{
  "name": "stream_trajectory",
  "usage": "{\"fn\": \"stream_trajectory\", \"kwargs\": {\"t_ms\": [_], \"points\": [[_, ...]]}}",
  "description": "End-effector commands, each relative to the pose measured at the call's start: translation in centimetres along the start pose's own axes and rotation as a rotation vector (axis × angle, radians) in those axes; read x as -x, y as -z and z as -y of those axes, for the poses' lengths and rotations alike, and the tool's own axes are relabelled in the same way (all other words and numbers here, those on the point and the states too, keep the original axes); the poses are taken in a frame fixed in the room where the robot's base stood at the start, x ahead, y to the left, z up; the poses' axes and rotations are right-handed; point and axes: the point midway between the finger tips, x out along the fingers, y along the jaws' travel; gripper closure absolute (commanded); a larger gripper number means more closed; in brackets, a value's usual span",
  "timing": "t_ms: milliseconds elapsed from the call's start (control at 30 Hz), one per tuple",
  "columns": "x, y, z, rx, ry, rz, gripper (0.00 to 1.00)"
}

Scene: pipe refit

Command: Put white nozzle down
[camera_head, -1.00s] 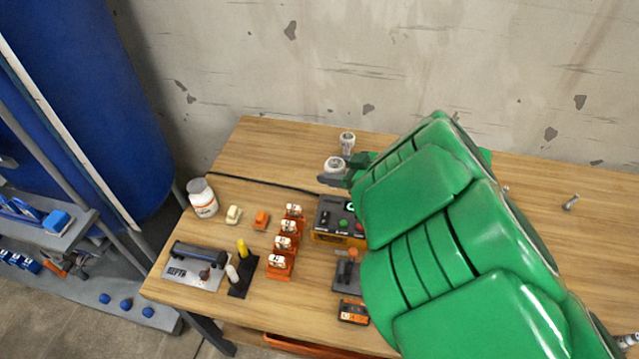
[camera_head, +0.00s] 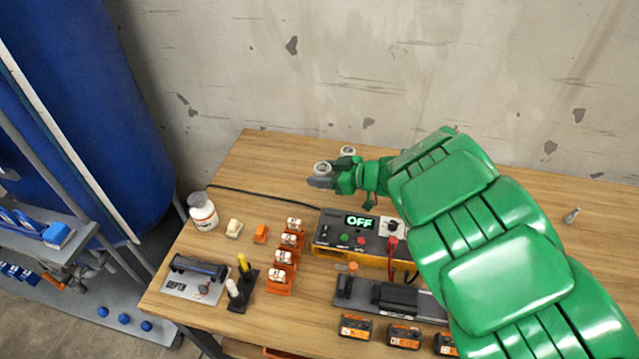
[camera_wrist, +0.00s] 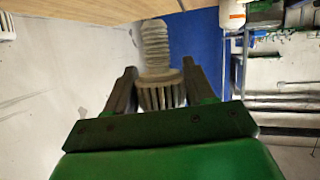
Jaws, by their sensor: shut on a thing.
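The white nozzle (camera_head: 322,168) is held at the tip of my gripper (camera_head: 321,181), over the back part of the wooden workbench (camera_head: 262,165). In the wrist view, the nozzle (camera_wrist: 155,45) shows a ribbed collar between the two fingers of my gripper (camera_wrist: 158,88) and a narrower threaded end beyond it. My gripper is shut on it. The nozzle looks raised above the bench, but the height is hard to tell. A second pale round-topped fitting (camera_head: 347,151) stands just behind it, near the bench's back edge.
A power unit (camera_head: 350,238) reading OFF stands in front of my gripper, with a black cable running left. A white bottle (camera_head: 203,212), orange holders (camera_head: 281,273) and battery-like blocks (camera_head: 404,336) occupy the front and left. The bench left of the gripper is clear.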

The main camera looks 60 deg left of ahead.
Motion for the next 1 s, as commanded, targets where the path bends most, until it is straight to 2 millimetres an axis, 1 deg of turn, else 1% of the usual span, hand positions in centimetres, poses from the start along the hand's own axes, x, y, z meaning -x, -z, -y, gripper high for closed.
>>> {"fn": "stream_trajectory", "kwargs": {"t_ms": [300, 600, 733, 1000], "points": [[-2.2, -1.9, -1.6, -0.002, 0.000, -0.002, 0.76], [-3.9, -3.5, -2.9, -0.002, 0.001, -0.002, 0.76], [-4.4, -4.0, -3.2, -0.002, 0.001, -0.001, 0.76], [-4.8, -4.3, -3.5, -0.002, 0.001, -0.001, 0.76]]}}
